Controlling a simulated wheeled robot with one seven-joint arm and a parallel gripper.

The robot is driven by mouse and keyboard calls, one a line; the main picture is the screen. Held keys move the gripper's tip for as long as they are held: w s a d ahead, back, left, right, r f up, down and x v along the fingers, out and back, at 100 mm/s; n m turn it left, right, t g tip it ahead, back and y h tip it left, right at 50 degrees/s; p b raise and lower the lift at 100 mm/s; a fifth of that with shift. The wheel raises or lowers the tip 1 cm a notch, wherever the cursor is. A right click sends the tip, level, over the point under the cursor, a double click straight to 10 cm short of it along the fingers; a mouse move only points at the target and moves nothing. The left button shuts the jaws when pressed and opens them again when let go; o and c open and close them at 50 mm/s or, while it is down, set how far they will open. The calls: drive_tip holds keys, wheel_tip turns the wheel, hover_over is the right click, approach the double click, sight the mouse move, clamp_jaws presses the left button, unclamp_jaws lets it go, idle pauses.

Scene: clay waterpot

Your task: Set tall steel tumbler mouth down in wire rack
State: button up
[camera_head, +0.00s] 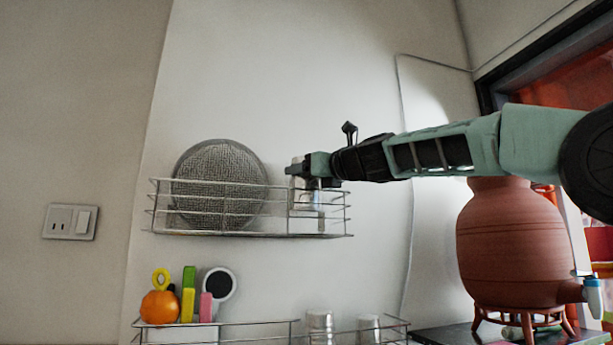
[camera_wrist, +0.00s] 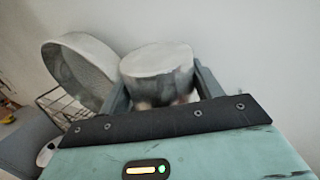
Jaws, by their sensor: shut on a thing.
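The tall steel tumbler (camera_head: 307,207) is at the right end of the upper wire rack (camera_head: 250,235), partly behind its front wires. Its flat, round, closed-looking end faces up in the wrist view (camera_wrist: 157,62), so it appears mouth down and roughly upright. My gripper (camera_head: 299,170) is shut on the tumbler's upper part, with a finger on each side in the wrist view (camera_wrist: 163,95). The fingers and wires hide part of the tumbler. I cannot tell whether its lower rim touches the rack floor.
A round mesh sieve (camera_head: 218,180) stands in the rack, left of the tumbler. A lower rack holds metal cups (camera_head: 320,325) and an orange holder (camera_head: 160,307). A clay waterpot (camera_head: 510,245) stands at the right, below my arm. The wall is close behind the rack.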

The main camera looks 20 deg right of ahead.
drive_tip(key=shift+g, duration=0.6)
drive_tip(key=f, duration=0.2)
drive_tip(key=w+f, duration=0.1)
drive_tip(key=f, duration=0.2)
drive_tip(key=shift+w+a+f, duration=0.15)
drive_tip(key=shift+w+f, duration=0.1)
drive_tip(key=shift+f, duration=0.15)
drive_tip(key=o, duration=1.2)
drive_tip(key=shift+s+r, duration=0.15)
drive_tip(key=shift+s, duration=0.1)
drive_tip(key=shift+d+f+b, duration=0.2)
drive_tip(key=shift+b, duration=0.1)
drive_tip(key=shift+s+d+b, duration=0.15)
drive_tip(key=shift+s+b, duration=0.25)
drive_tip(key=shift+t, duration=0.3)
drive_tip(key=r+b+v, duration=0.1)
drive_tip(key=b+v, duration=0.1)
drive_tip(key=v, duration=0.3)
drive_tip(key=r+b+v, duration=0.1)
drive_tip(key=b+v, duration=0.1)
drive_tip(key=v, duration=0.4)
drive_tip(key=r+b+v, duration=0.1)
drive_tip(key=b+v, duration=0.2)
drive_tip(key=v, duration=0.3)
drive_tip(key=shift+s+a, duration=0.2)
drive_tip(key=shift+s, duration=0.05)
